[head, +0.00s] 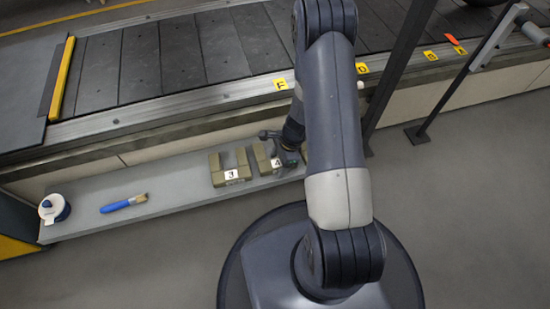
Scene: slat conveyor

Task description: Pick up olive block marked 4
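The olive block marked 4 (262,155) lies on the grey ledge below the conveyor, just right of another olive block marked 3 (218,172). Its white label with a 4 faces me. My gripper (281,149) is low at the right side of block 4, and my arm reaches over from the right. The right part of the block is covered by the gripper. I cannot tell whether the fingers touch the block or how far apart they are.
The ledge (180,185) also holds a blue-handled brush (124,203) and a white and blue tape roll (54,208) at left. The slat conveyor (150,62) with yellow letter tags runs behind. A dark post (397,62) stands right of my arm.

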